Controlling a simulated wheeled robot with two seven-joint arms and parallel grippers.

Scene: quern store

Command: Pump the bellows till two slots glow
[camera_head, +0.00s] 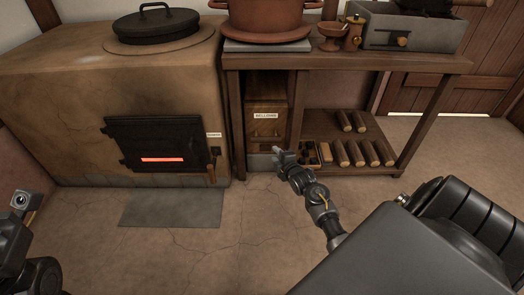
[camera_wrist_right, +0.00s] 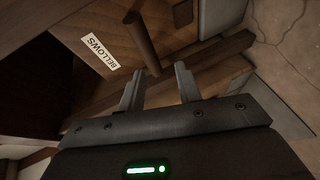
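The bellows (camera_head: 266,105) is a wooden box with a white BELLOWS label, under the bench beside the stove. In the right wrist view the bellows (camera_wrist_right: 75,30) shows a round wooden handle (camera_wrist_right: 142,42). My right gripper (camera_head: 279,153) is low in front of the bellows. In the right wrist view its fingers (camera_wrist_right: 158,86) are apart, with the handle's near end between or just beyond the tips; contact is not visible. The black stove door (camera_head: 160,135) has one glowing red slot (camera_head: 162,160). My left gripper is not clearly visible; part of my left arm shows at left.
The clay stove (camera_head: 60,90) stands left, with a black lid (camera_head: 157,24) on top. The wooden bench (camera_head: 345,62) holds a pot (camera_head: 268,17) and a grey drawer box (camera_head: 408,28). Several logs (camera_head: 372,152) lie on its lower shelf. The floor (camera_head: 190,260) in front is clear.

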